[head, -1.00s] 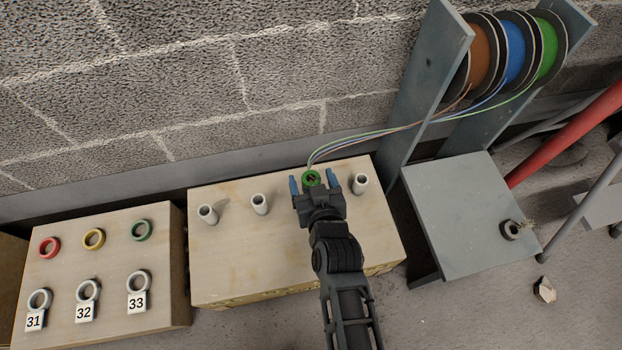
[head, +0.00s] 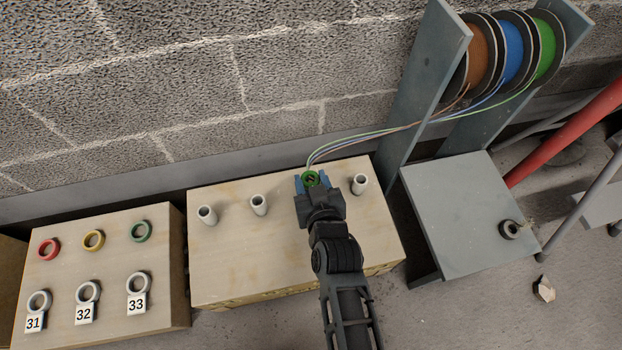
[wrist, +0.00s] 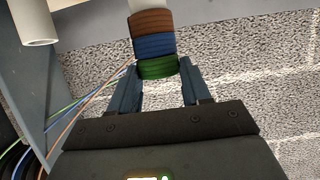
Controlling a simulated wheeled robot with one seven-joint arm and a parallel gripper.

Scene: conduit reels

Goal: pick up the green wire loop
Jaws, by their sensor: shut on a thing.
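The green wire loop (head: 310,178) sits between the fingertips of my gripper (head: 312,182), above the back of the middle wooden box. In the wrist view the green loop (wrist: 158,67) is the lowest band of a stack, with a blue loop (wrist: 154,45) and a brown loop (wrist: 150,22) beyond it around a pale post. My gripper (wrist: 158,78) is shut on the green loop, one blue finger at each side. In the head view the blue and brown loops are hidden by the green one and my gripper.
Three pale posts stand free on the wooden box (head: 240,275), one close right of my gripper (head: 360,184). Thin wires run from the loops to the reels (head: 512,50). A block with coloured rings and numbered tags (head: 60,285) is at left. A grey table (head: 450,215) is at right.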

